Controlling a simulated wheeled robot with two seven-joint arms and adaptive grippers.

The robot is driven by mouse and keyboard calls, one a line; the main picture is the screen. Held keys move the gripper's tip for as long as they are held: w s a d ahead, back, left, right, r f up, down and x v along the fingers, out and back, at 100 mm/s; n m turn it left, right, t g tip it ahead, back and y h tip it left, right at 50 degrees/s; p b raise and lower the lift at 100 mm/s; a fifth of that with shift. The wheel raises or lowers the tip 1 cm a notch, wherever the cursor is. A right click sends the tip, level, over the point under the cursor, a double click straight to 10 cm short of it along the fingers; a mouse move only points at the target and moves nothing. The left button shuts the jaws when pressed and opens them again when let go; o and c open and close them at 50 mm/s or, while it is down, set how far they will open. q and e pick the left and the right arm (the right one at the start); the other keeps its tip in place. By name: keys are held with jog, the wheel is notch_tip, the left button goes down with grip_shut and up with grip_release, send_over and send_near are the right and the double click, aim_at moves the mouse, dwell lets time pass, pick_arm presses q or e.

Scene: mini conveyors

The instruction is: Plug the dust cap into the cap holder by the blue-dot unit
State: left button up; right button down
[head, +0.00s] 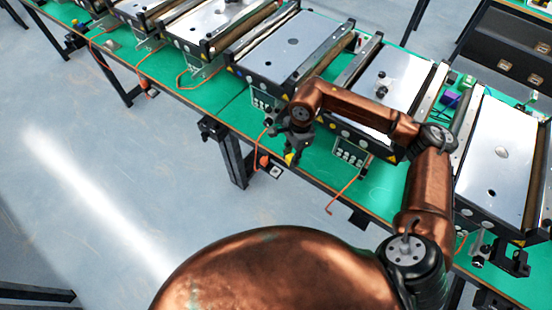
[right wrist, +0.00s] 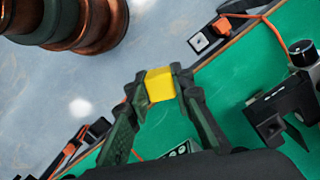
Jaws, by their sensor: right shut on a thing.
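My right gripper (head: 291,150) is over the front edge of the green table, in front of a conveyor unit. It is shut on a small yellow block (right wrist: 160,85), which I take to be the dust cap. The yellow piece also shows at the fingertips in the head view (head: 290,158). My left gripper is not in view.
Several conveyor units with silver plates (head: 499,145) stand in a row on the green table (head: 237,114). A small white square part (right wrist: 199,42) sits at the table edge beside an orange plug (right wrist: 222,26). A black fixture (right wrist: 284,108) stands on the right. Orange cables (head: 345,192) hang along the front.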

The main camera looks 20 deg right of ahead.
jog(key=w+f+m+h+b, duration=0.1)
jog(key=f+m, duration=0.4)
jog(key=m, duration=0.5)
jog(key=w+a+f+m+b, duration=0.1)
jog(key=w+f+m+b, duration=0.2)
jog(key=m, duration=0.7)
jog(key=w+a+f+m+t+h+b, duration=0.1)
jog(key=w+f+m+b, duration=0.1)
jog(key=w+f+m, duration=0.4)
jog(key=shift+w+a+f+m+h, duration=0.1)
jog(key=shift+f+m+h, duration=0.1)
jog(key=shift+m, duration=1)
jog(key=shift+a+f+m+h, duration=0.1)
jog(key=shift+f+m, duration=0.1)
jog(key=shift+m, duration=1)
jog(key=shift+f+b, duration=1.2)
jog(key=shift+f, duration=1.65)
jog(key=shift+p, duration=0.6)
jog(key=shift+f+b, duration=0.65)
jog(key=shift+f, duration=0.75)
